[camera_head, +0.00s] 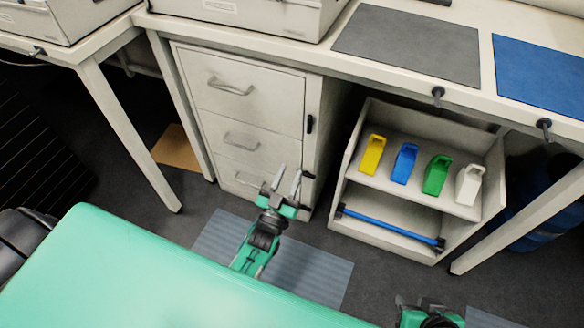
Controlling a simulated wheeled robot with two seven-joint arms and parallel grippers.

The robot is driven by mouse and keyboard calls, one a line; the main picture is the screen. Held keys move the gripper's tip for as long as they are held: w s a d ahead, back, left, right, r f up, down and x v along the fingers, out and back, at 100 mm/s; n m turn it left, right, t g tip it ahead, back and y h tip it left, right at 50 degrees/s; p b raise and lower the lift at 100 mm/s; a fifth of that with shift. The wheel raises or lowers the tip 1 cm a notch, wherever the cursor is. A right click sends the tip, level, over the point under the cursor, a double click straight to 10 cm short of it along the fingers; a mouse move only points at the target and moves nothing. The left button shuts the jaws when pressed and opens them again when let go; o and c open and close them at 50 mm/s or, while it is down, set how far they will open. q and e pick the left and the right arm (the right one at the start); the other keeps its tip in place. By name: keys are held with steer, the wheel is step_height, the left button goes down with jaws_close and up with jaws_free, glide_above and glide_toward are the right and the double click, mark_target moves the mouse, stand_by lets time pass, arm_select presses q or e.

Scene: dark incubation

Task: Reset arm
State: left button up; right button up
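My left gripper (287,178) is in the middle of the head view, in front of the drawer cabinet. Its two grey fingers are apart with nothing between them, so it is open and empty. My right arm's green and black end (430,316) shows only in part at the bottom edge. Its fingers cannot be made out, and it is cut off by the frame.
A white drawer cabinet (250,100) stands under the bench (300,52). Right of it, a shelf unit (345,190) holds yellow (373,154), blue (404,163), green (436,175) and white (468,184) holders above a blue bar (390,228). Grey (410,45) and blue (540,75) mats lie on the bench.

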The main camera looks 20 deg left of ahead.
steer(key=shift+s+f, duration=0.1)
steer(key=shift+s, duration=0.1)
stand_by(0.3)
